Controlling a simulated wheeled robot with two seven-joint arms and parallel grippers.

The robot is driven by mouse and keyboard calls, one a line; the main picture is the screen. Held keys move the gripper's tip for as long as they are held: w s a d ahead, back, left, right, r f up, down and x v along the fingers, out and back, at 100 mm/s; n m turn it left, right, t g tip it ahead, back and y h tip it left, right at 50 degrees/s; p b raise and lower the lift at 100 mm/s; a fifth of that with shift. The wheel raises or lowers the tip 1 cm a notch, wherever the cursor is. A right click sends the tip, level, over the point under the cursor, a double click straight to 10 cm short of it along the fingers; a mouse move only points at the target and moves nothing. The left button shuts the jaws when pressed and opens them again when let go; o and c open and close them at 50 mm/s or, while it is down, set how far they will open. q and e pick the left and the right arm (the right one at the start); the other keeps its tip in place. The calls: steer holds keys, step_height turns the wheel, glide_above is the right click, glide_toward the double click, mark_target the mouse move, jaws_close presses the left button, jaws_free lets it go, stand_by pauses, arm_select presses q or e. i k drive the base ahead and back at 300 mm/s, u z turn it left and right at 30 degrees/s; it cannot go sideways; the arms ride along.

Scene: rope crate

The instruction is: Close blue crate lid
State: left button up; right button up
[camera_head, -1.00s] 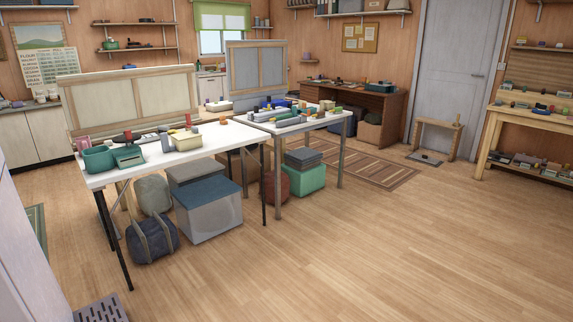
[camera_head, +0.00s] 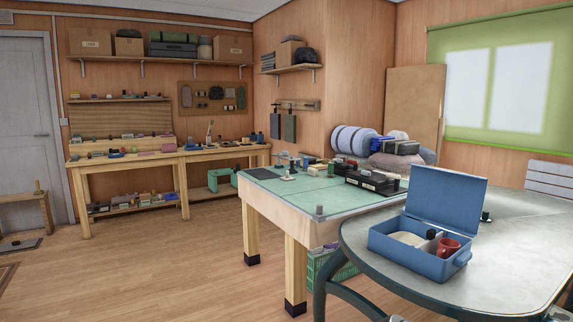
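The blue crate (camera_head: 412,268) stands on a grey rounded table at the right. Its blue lid (camera_head: 446,198) is up, hinged at the back and tilted open. Inside the crate I see a red mug (camera_head: 447,248), a pale coil that looks like rope (camera_head: 407,238) and a small dark item. Neither of my grippers shows in this view, so their state cannot be seen.
The grey table (camera_head: 510,262) has bare room right of the crate. A green-topped table (camera_head: 310,195) with dark trays and small items stands just behind it. A wooden workbench (camera_head: 160,158) lines the far wall.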

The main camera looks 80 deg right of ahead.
mark_target(453, 202)
steer(key=z, duration=2.95)
steer(key=i, duration=1.05)
